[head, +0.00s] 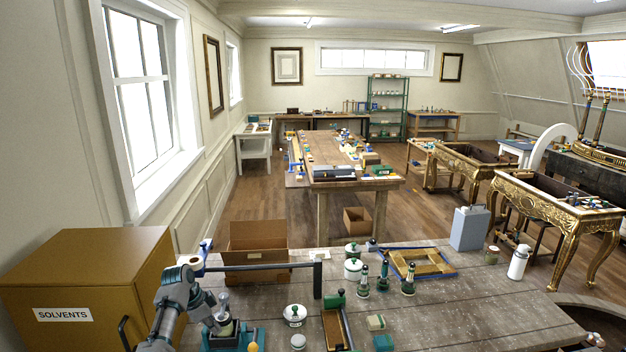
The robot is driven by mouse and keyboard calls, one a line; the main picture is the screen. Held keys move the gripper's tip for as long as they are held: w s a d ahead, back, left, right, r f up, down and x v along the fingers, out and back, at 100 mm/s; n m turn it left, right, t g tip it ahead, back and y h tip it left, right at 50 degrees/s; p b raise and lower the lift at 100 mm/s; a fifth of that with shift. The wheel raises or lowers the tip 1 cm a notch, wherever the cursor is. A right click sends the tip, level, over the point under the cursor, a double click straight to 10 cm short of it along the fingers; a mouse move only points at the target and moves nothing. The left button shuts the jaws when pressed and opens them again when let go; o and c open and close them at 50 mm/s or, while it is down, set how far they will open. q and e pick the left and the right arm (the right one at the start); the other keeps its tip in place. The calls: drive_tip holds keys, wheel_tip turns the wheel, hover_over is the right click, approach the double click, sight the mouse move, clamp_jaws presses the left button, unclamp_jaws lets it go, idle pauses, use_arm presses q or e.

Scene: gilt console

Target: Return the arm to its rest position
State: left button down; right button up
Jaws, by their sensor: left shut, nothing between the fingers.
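My left arm rises from the bottom left in the head view. Its gripper (213,315) is low over the left part of the grey wooden workbench (450,300). The fingers are shut with nothing between them. They are close to a teal fixture (250,338) with a knobbed piece on it; I cannot tell whether they touch. My right gripper is not recognisable in the view. A small metallic bit shows at the bottom right edge, too cut off to identify.
A yellow solvents cabinet (85,270) stands left of my left arm. An open cardboard box (258,238) is behind it. A dark bar clamp (318,280), white lidded jar (353,268), green-topped bottles (383,276) and wooden frame (421,263) crowd the bench. Its right-centre is clear.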

use_arm(q)
drive_tip(key=s+d+f+n+y, duration=0.1)
drive_tip(key=s+d+f, duration=0.1)
drive_tip(key=f, duration=0.6)
drive_tip(key=s+d+f, duration=0.2)
drive_tip(key=s+f, duration=0.1)
drive_tip(key=f, duration=0.6)
drive_tip(key=s+d+f+n+y, duration=0.1)
drive_tip(key=s+d+f+n, duration=0.15)
drive_tip(key=s+f, duration=0.85)
drive_tip(key=s+d+f+n, duration=0.2)
drive_tip(key=s+f+n, duration=0.1)
drive_tip(key=s, duration=1.1)
drive_tip(key=s+a+r+n+t+y, duration=0.1)
drive_tip(key=s+r+n, duration=0.15)
drive_tip(key=s, duration=0.55)
drive_tip(key=s+r+n+t, duration=0.1)
drive_tip(key=s+r, duration=0.2)
drive_tip(key=s, duration=0.6)
drive_tip(key=s+f+g+b, duration=0.2)
drive_tip(key=s+f+b, duration=0.1)
drive_tip(key=f, duration=2.9)
drive_tip(key=s+a+f+b, duration=0.1)
drive_tip(key=s+a+f, duration=0.2)
drive_tip(key=s+f, duration=1.2)
drive_tip(key=shift+s+a+g+b, duration=0.2)
drive_tip(key=shift+s+g+b, duration=0.15)
drive_tip(key=shift+s, duration=0.4)
